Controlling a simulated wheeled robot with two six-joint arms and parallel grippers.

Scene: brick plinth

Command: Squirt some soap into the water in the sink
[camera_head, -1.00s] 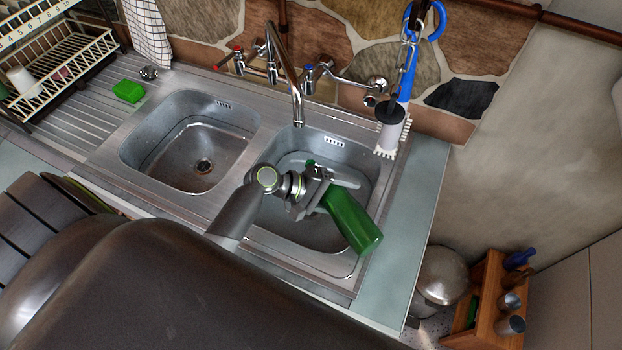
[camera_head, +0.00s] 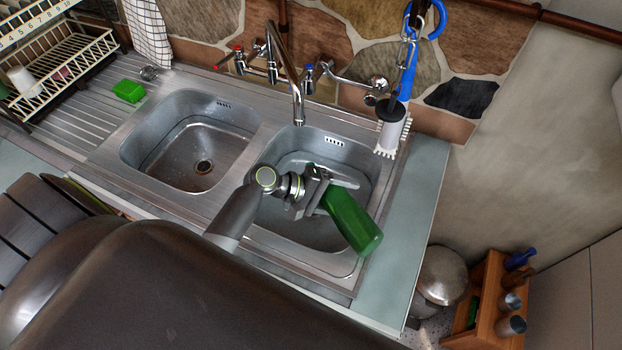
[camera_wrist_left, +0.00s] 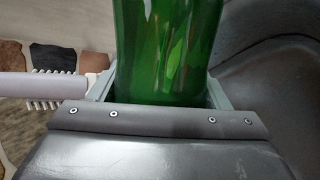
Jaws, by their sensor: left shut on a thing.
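A green soap bottle (camera_head: 352,222) is held over the right sink basin (camera_head: 290,243), tilted, with its broad end toward the lower right. My left gripper (camera_head: 322,192) is shut around the bottle near its upper-left end. In the left wrist view the green bottle (camera_wrist_left: 165,50) fills the space between the two fingers (camera_wrist_left: 160,92). The bottle's nozzle end is hidden behind the gripper. I cannot make out any soap stream. The right basin seems to hold water, partly hidden by my arm and the bottle. My right gripper is not in view.
The faucet (camera_head: 285,70) arches over the divider between the basins. The left basin (camera_head: 190,145) looks empty. A green sponge (camera_head: 129,91) lies on the drainboard, beside a dish rack (camera_head: 60,65).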

